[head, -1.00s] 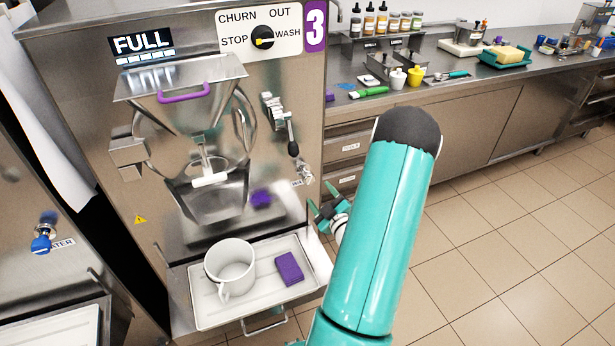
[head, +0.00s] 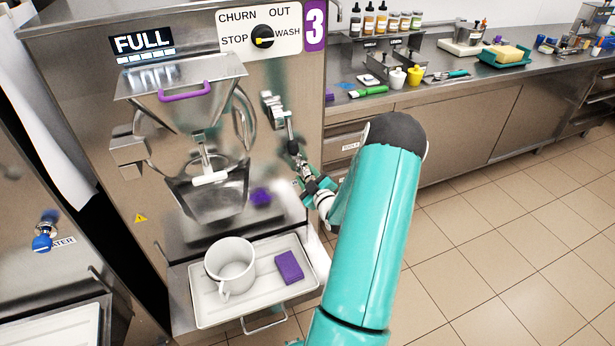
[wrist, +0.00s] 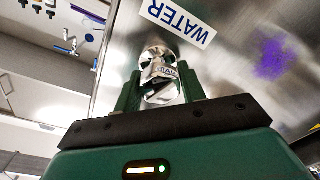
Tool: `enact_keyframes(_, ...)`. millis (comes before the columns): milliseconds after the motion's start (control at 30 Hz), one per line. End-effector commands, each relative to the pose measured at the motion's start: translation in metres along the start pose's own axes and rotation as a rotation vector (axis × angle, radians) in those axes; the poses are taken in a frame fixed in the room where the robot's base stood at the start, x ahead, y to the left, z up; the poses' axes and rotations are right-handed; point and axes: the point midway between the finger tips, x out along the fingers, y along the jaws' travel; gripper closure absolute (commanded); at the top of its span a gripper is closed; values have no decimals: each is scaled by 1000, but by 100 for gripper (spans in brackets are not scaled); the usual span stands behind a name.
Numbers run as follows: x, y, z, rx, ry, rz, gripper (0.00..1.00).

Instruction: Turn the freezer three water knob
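The water knob of freezer three is a small metal fitting (wrist: 162,80) below a white WATER label (wrist: 178,22) in the wrist view. My gripper (wrist: 162,92) has its two green fingers on either side of the knob, which lies in the gap between them. Whether the fingers press on it is unclear. In the head view my gripper (head: 305,181) is at the right edge of the freezer front, below the dispensing lever (head: 291,140); it hides most of the knob there. Freezer three (head: 75,90) bears a purple "3" sign (head: 315,25).
A white tray (head: 206,314) with a white mug (head: 230,264) and purple sponge (head: 289,267) sits below the freezer spout. A purple-handled hopper (head: 180,75) stands above. The neighbouring machine has a blue knob (head: 42,242). A counter (head: 450,95) runs right; the tiled floor is clear.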

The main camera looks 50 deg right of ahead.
Motion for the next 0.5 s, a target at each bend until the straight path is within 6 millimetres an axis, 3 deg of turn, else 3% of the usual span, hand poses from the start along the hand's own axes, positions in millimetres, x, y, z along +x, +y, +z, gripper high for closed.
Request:
enact_keyframes(33,0,0,0,0,0,0,70)
enact_keyframes(100,0,0,0,0,0,0,84)
enact_keyframes(133,0,0,0,0,0,0,85)
enact_keyframes(500,0,0,0,50,3,1,85)
